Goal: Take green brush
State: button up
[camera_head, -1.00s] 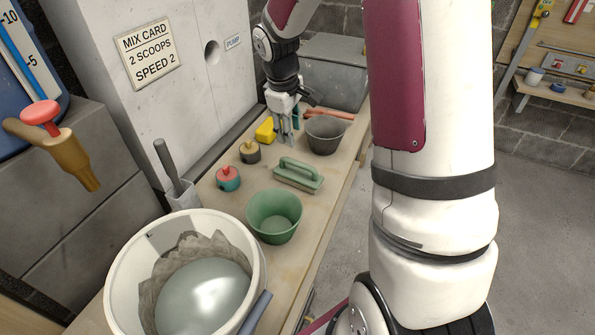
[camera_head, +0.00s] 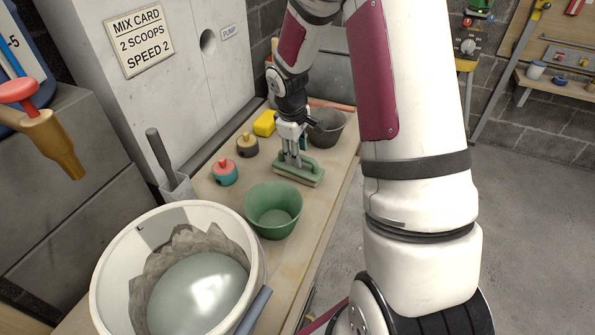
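The green brush (camera_head: 310,177) lies on the wooden bench, a flat block with a raised handle on top. My gripper (camera_head: 293,163) points down over the brush, its fingers at the handle. The fingers hide part of the handle. I cannot tell whether they are closed on it or only beside it.
A green bucket (camera_head: 273,211) stands in front of the brush and a dark bucket (camera_head: 326,130) behind it. A yellow block (camera_head: 265,123), a tan-and-black knobbed pot (camera_head: 247,146) and a red-and-teal one (camera_head: 225,173) stand to the left. A large white tub (camera_head: 113,275) fills the front.

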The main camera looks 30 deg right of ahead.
jog(key=f, duration=0.2)
jog(key=shift+d+f+b, duration=0.25)
jog(key=shift+f+b, duration=0.05)
jog(key=shift+f, duration=0.1)
grip_shut()
jog(key=shift+r, duration=0.15)
jog(key=shift+r+p, duration=0.3)
jog(key=shift+r, duration=0.25)
jog(key=r, duration=0.1)
jog(key=r+p, duration=0.1)
jog(key=shift+s+r, duration=0.3)
jog(key=shift+s, duration=0.1)
jog(key=s+r+p, duration=0.1)
jog(key=s+p, duration=0.1)
jog(key=s, duration=1.3)
jog(key=shift+d, duration=0.35)
